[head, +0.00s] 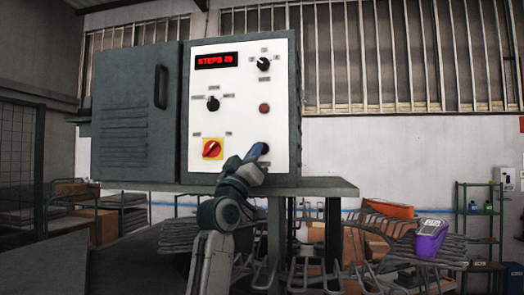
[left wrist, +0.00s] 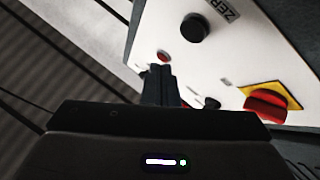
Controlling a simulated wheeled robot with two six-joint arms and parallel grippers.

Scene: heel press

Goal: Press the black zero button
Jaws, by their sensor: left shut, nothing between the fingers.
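The black zero button (head: 264,148) sits low on the right of the white control panel, partly covered by my left gripper in the head view. In the left wrist view it is a round black button (left wrist: 194,28) beside a label reading "ZER", cut off. My left gripper (head: 256,158) is shut and empty, its tips at the button's lower left in the head view. In the left wrist view the closed fingers (left wrist: 158,72) end short of the button, with a gap in the picture. Contact cannot be told. My right gripper is not in view.
The panel also has a red display (head: 217,61), a red button (head: 264,108), black selectors (head: 212,104) and a red rotary switch on yellow (head: 212,149). A grey cabinet (head: 125,120) stands left. The bench (head: 335,187) edge runs below.

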